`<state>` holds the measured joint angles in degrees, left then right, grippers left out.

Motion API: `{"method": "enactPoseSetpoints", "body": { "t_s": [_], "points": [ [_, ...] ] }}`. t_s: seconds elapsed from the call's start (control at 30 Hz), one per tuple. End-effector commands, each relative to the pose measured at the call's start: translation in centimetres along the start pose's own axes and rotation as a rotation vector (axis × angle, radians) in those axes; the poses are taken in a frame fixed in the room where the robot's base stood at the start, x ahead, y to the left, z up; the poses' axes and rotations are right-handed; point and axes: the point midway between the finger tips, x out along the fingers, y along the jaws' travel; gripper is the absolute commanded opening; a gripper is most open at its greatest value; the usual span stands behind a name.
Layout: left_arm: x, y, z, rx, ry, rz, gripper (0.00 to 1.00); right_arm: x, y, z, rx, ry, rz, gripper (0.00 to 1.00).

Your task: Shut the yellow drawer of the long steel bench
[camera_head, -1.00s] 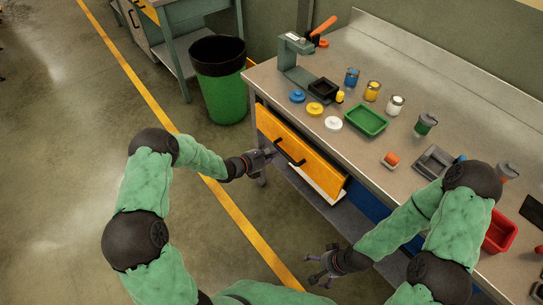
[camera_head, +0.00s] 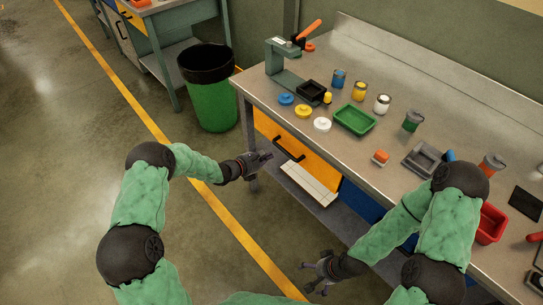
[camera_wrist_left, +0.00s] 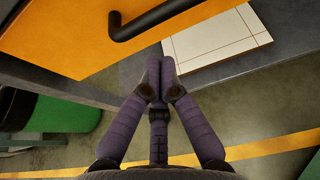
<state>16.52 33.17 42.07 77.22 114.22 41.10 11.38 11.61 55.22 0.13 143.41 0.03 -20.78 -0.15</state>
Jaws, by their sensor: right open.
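The yellow drawer (camera_head: 312,165) is at the left end of the long steel bench (camera_head: 375,160). Its front sits close under the bench top's edge, and no open drawer inside shows. Its black bar handle (camera_head: 288,149) also crosses the top of the left wrist view (camera_wrist_left: 150,18). My left gripper (camera_head: 264,157) is just in front of the drawer, to the left of and below the handle, apart from it. Its fingers (camera_wrist_left: 162,75) are together with nothing between them. My right gripper (camera_head: 318,272) is open and empty, low in front of the bench.
A white tiled board (camera_head: 310,183) lies on the lower shelf beneath the drawer. A green bin (camera_head: 210,95) stands left of the bench. Cups, lids and trays are on the bench top. The floor by the yellow line is clear.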

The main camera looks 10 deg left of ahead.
Motion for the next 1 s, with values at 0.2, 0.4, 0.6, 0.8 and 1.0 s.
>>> {"method": "enactPoseSetpoints", "body": {
  "t_s": [0.2, 0.4, 0.6, 0.8, 1.0],
  "points": [
    [-4.6, 0.4, 0.0, -0.001, 0.002, 0.002, 0.00, -1.7, -0.6, 0.1, 0.000, 0.000, 0.000, 1.00],
    [-8.2, 0.3, -0.1, -0.003, 0.003, 0.002, 0.00, -2.8, -1.0, 0.1, 0.000, 0.000, 0.000, 1.00],
    [-10.0, 0.2, -0.3, -0.001, 0.002, -0.001, 0.00, -3.3, -1.2, 0.2, 0.000, -0.001, 0.000, 1.00],
    [-10.4, 0.2, -0.4, 0.000, 0.002, -0.002, 0.00, -3.3, -1.2, 0.2, 0.000, -0.001, 0.000, 1.00],
    [-10.2, -1.1, -1.2, 0.020, 0.032, -0.038, 0.00, -3.3, -1.2, 0.2, 0.000, -0.001, 0.000, 1.00]
  ]
}}
